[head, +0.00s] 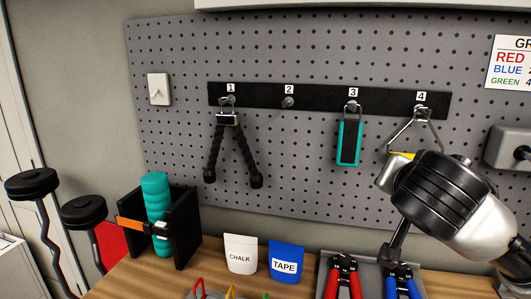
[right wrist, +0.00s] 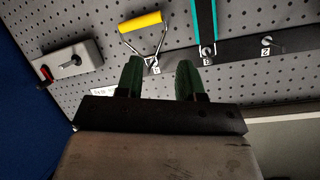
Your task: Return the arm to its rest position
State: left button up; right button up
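My right arm (head: 445,195) comes in from the right in the head view, raised in front of the pegboard near hook 4. In the right wrist view my right gripper (right wrist: 160,67) shows two green fingers standing apart with nothing between them. A stirrup handle with a yellow grip (right wrist: 140,21) hangs on hook 4, beyond the fingers and apart from them. In the head view its metal frame (head: 432,131) shows above my wrist, which hides most of the yellow grip (head: 402,154). My left gripper is not in view.
A black rope attachment (head: 230,150) hangs on hook 1 and a teal-edged strap (head: 348,142) on hook 3; hook 2 (head: 288,102) is bare. Below, the bench (head: 205,260) holds a teal roller (head: 156,200) in a black rack, chalk (head: 240,253) and tape (head: 286,261) boxes, and red-handled (head: 343,275) and blue-handled (head: 400,280) tools.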

jog(key=s+a+f+n+g+y, duration=0.2)
jog(key=f, duration=0.7)
jog(key=s+a+f+n+g+y, duration=0.1)
jog(key=s+a+f+n, duration=0.15)
jog(key=f, duration=0.55)
jog(key=s+a+f+n+g+y, duration=0.2)
jog(key=f+n, duration=0.1)
jog(key=f, duration=0.6)
jog(key=s+d+f+n+g, duration=0.1)
jog(key=s+d+f+g, duration=0.1)
jog(key=s+f, duration=0.75)
jog(key=s+d+f+n+g, duration=0.2)
jog(key=s+d+f+g, duration=0.1)
jog(key=s+f, duration=0.6)
notch_tip(320, 180, down, 24)
jog(key=s+g, duration=0.1)
jog(key=s, duration=0.1)
jog(key=s+d+f+g, duration=0.1)
jog(key=s+d+f, duration=0.1)
jog(key=s+f, duration=1.4)
jog(key=shift+d, duration=0.15)
jog(key=shift+f, duration=0.1)
